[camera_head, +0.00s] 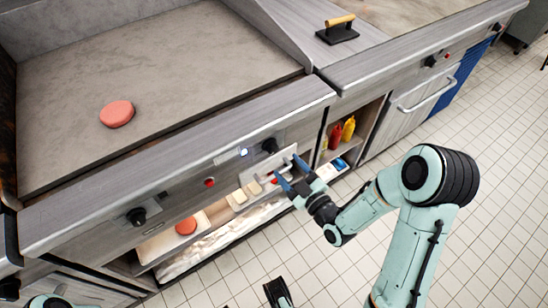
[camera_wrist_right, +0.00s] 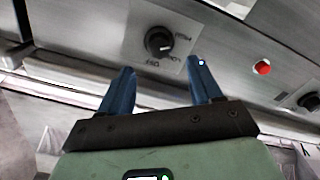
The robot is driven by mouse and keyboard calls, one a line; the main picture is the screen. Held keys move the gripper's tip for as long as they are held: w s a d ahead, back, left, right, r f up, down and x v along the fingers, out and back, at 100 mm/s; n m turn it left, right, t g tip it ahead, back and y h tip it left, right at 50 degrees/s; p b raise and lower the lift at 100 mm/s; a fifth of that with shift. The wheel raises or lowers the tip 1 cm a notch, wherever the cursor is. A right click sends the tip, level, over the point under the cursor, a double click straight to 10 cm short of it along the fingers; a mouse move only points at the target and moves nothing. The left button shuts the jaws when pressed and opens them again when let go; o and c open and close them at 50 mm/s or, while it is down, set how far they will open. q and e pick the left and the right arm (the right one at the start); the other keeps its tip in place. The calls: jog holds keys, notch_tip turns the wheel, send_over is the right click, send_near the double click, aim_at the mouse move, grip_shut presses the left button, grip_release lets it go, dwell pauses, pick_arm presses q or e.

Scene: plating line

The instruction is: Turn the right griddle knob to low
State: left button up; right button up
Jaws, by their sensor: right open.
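The right griddle knob (camera_head: 270,145) is a black round knob on the steel front panel below the griddle's front rail. In the right wrist view the knob (camera_wrist_right: 160,42) shows inverted, with High, Low and Off printed around it; I cannot tell for sure which mark it points to. My right gripper (camera_head: 291,172) has blue fingers and is open, just in front of and below the knob. In the right wrist view the open fingers (camera_wrist_right: 162,68) are empty, with the knob beyond their tips.
A red button (camera_head: 209,182) and the left knob (camera_head: 137,216) are on the same panel. A pink patty (camera_head: 117,114) lies on the griddle plate (camera_head: 200,55). The lit shelf below holds food, and red and yellow bottles (camera_head: 348,128) stand to its right. The tiled floor in front is mostly clear.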

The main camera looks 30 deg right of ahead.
aim_at(274, 150)
jog(key=w, duration=0.7)
jog(key=shift+w+a, duration=0.25)
jog(key=shift+a, duration=0.05)
jog(key=shift+r, duration=0.1)
jog(key=c, duration=1)
